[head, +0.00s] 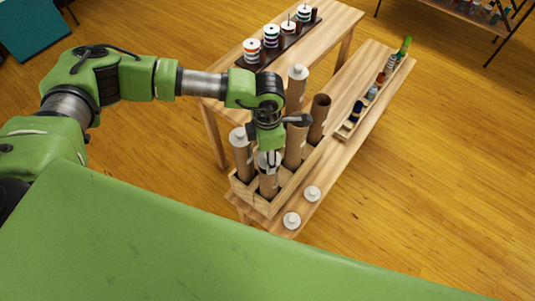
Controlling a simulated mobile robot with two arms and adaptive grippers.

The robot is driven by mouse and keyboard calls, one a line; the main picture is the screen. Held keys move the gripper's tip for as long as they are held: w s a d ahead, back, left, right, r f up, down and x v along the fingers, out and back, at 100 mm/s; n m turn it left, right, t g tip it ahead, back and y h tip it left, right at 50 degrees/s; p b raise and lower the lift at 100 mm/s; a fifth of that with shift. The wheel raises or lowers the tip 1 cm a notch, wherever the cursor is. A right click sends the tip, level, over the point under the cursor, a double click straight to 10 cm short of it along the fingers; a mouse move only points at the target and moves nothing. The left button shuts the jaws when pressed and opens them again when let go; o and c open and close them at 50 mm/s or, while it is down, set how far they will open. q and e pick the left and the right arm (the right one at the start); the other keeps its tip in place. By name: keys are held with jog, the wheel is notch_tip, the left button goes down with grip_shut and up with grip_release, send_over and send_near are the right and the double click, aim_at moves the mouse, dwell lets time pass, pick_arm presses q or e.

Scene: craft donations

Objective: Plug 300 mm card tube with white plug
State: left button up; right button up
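Several brown card tubes stand upright in a wooden box on a bench. I cannot tell which is the 300 mm one. My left gripper (268,158) points down at the top of the front card tube (268,187). A white plug shows between its fingers, at or in the tube's mouth. The view is too small to tell whether the fingers grip it or how far it sits in. Two loose white plugs, one nearer (291,220) and one farther (312,193), lie on the bench right of the box. My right gripper is not in view.
The left tube (242,155) and the tall back tube (297,90) have white tops. The right tube (319,118) is open. The wooden box (262,207) surrounds the tube bases. A tray of small bottles (372,95) and a rack of spools (270,48) stand behind.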

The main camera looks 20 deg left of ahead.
pick_arm(q)
jog(key=shift+b, duration=0.3)
dwell(0.5)
jog(key=o, duration=0.5)
jog(key=shift+r+p, duration=1.55)
jog(key=shift+r, duration=1.25)
jog(key=shift+r+p, duration=1.25)
jog(key=shift+r, duration=1.45)
